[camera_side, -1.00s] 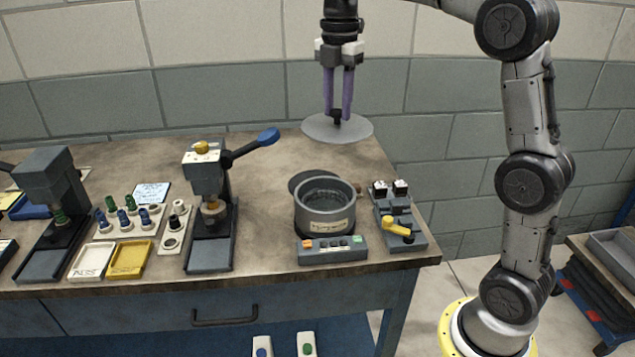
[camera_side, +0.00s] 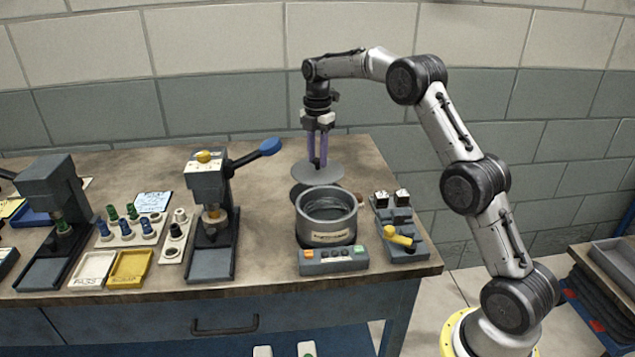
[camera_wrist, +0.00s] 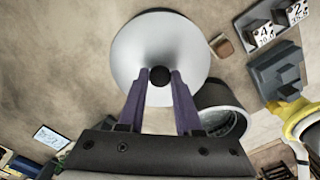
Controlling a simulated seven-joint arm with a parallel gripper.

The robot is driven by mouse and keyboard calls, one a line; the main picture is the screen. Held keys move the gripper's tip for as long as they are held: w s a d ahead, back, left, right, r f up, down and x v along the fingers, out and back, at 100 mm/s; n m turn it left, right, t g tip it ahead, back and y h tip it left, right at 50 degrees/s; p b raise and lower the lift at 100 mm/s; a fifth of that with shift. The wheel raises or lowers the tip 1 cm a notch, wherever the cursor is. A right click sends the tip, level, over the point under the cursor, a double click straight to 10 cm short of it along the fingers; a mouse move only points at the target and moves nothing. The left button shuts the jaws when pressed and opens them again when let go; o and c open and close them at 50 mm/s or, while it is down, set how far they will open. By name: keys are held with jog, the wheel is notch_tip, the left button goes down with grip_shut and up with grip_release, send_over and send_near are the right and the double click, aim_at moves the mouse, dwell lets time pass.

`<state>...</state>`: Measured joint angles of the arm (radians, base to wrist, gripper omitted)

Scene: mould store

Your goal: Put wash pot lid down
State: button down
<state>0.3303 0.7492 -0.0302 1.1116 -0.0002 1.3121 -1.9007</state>
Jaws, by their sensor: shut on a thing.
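The wash pot lid (camera_side: 317,174), a flat grey disc with a dark knob, hangs level from my gripper (camera_side: 318,163) above the bench, just behind the wash pot (camera_side: 326,222). My purple fingers are shut on the knob. In the wrist view, the lid (camera_wrist: 150,40) lies ahead of my gripper (camera_wrist: 160,77), with the wash pot (camera_wrist: 222,108) at its lower right. The pot is open at the top. A dark round patch (camera_side: 299,192) shows on the bench under the lid, mostly hidden; I cannot tell whether it is a rest or a shadow.
A control box (camera_side: 333,260) with coloured buttons stands before the pot. A grey device with a yellow handle (camera_side: 400,238) is to its right. A press (camera_side: 208,220) with a blue-knobbed lever stands left. A small brown block (camera_wrist: 222,45) lies near the lid.

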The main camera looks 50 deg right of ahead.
aim_at(317, 169)
jog(key=shift+f, duration=3.25)
jog(key=shift+f, duration=0.1)
jog(key=c, duration=0.6)
grip_release()
jog(key=shift+f, duration=0.1)
